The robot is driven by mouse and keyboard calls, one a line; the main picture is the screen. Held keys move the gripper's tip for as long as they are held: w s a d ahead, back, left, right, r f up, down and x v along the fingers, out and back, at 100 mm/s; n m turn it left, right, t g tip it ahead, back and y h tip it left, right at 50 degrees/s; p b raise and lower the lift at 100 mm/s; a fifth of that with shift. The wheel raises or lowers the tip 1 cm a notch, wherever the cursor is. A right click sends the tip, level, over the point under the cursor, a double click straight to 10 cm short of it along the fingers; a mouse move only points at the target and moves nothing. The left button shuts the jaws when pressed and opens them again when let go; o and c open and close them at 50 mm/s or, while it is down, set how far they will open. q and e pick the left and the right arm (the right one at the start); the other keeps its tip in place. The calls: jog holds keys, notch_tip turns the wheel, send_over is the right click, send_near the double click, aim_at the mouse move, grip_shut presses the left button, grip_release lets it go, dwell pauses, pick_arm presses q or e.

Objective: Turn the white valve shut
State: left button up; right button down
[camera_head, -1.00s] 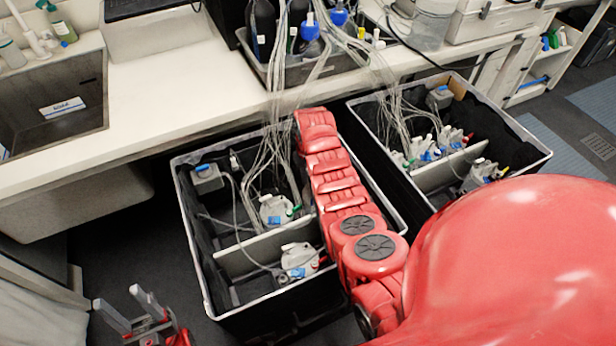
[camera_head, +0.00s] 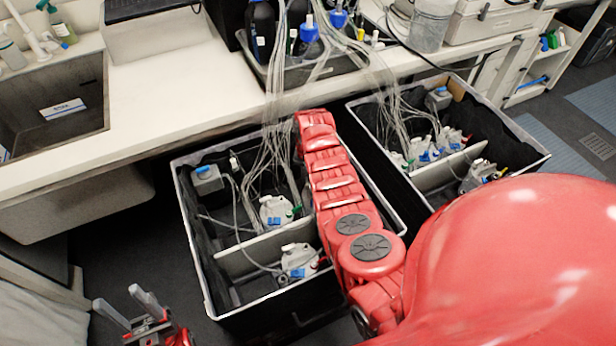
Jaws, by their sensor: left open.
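Several pale bottle tops with tubing and small coloured valves stand in the left black bin. One pale top (camera_head: 273,210) has blue and green parts. Another pale top (camera_head: 298,258) with a blue part sits in the front compartment. A small white piece (camera_head: 234,163) stands near the bin's back wall; I cannot tell which part is the white valve. My left gripper (camera_head: 125,308) is open and empty at the lower left, outside and in front of the left bin. My right arm lies across that bin's right side and hides part of it; its gripper is not visible.
The left bin (camera_head: 200,290) and right bin (camera_head: 522,138) stand on the floor against a white bench (camera_head: 180,95). Loose tubes (camera_head: 278,110) hang from the bench into both bins. A sink (camera_head: 60,85) is at the left. Dark floor (camera_head: 120,240) is clear left of the bin.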

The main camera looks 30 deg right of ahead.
jog(key=m+p, duration=0.1)
jog(key=m, duration=0.2)
jog(key=shift+s+m, duration=0.1)
jog(key=shift+m, duration=0.3)
jog(key=m, duration=0.2)
jog(key=shift+m, duration=0.8)
jog(key=shift+f+m+b, duration=0.15)
jog(key=shift+m+b, duration=0.15)
jog(key=shift+m, duration=0.5)
jog(key=shift+s+m+b, duration=0.1)
jog(key=shift+m+b, duration=0.6)
jog(key=shift+m, duration=0.7)
jog(key=c, duration=0.8)
grip_release()
jog(key=shift+d, duration=0.1)
jog(key=shift+c, duration=0.2)
